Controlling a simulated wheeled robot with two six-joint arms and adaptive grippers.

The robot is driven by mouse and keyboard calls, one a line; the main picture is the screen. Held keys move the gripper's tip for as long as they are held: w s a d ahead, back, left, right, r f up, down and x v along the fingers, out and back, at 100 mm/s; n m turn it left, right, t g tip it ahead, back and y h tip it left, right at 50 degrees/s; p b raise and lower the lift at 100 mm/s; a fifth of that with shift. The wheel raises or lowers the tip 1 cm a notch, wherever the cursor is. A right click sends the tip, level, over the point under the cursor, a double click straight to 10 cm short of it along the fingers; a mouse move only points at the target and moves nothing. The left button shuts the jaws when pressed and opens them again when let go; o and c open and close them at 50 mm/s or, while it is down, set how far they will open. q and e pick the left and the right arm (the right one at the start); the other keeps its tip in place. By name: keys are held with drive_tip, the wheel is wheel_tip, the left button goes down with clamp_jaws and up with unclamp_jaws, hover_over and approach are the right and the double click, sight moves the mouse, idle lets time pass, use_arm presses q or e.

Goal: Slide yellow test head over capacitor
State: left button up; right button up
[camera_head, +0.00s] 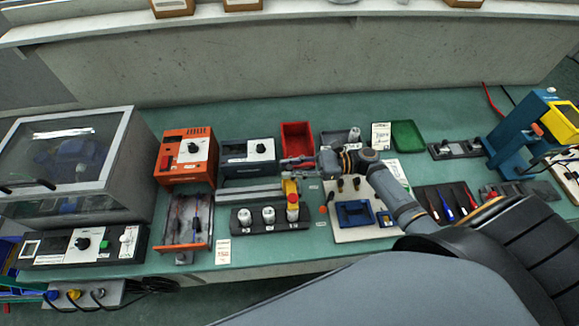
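The yellow test head (290,186) stands at the right end of a grey rail, with a red part at its lower front. Three white capacitors stand in a dark block (257,226): the left one (245,217), the middle one (268,215) and the right one (293,213). The test head appears directly at or just above the right capacitor; I cannot tell whether it is around it. My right gripper (290,163) is just behind the head in the picture, pointing left. Its fingers are too small to read, and contact with the head is unclear. My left gripper is out of view.
An orange device (187,155) and a dark device (248,157) stand left of my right gripper. A red bin (297,138) is behind it. A pale board (341,234) with a blue tray lies to the right, below my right arm. A clear-lidded box (115,150) fills the left.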

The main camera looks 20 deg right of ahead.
drive_tip(key=shift+o, duration=1)
drive_tip(key=v, duration=1.2)
